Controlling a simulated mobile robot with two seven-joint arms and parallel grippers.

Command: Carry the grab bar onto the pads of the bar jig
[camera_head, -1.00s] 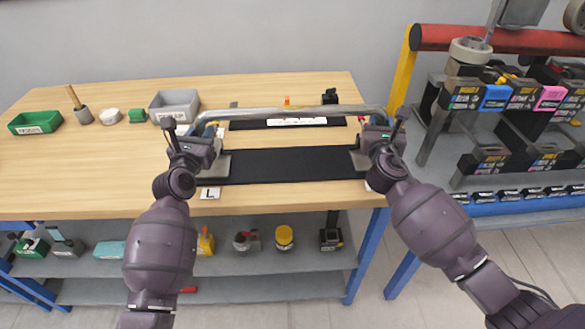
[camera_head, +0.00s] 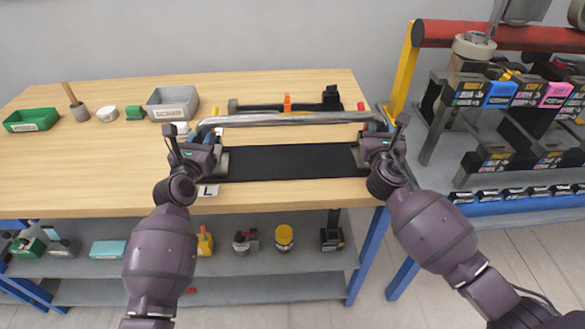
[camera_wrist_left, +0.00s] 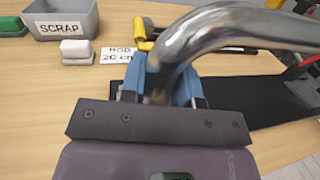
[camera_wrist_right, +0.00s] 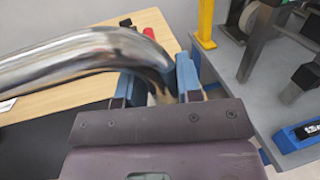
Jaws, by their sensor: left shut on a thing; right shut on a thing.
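The grab bar (camera_head: 290,118) is a shiny metal tube with bent ends, held level across the table. My left gripper (camera_head: 206,132) is shut on its left end, and the left wrist view shows the bend (camera_wrist_left: 210,32) between blue fingers. My right gripper (camera_head: 376,128) is shut on its right end, with the bend (camera_wrist_right: 110,50) in the right wrist view. Below and in front of the bar lies a long black slab (camera_head: 290,160) with grey blocks (camera_head: 222,162) at its ends, partly hidden by my grippers. I cannot tell whether the bar touches anything below.
Behind the bar is a black fixture with an orange upright (camera_head: 287,102) and a black block (camera_head: 331,96). A grey scrap bin (camera_head: 172,104) and a green tray (camera_head: 33,120) stand left. A rack (camera_head: 470,100) stands right of the table. The left tabletop (camera_head: 90,170) is clear.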

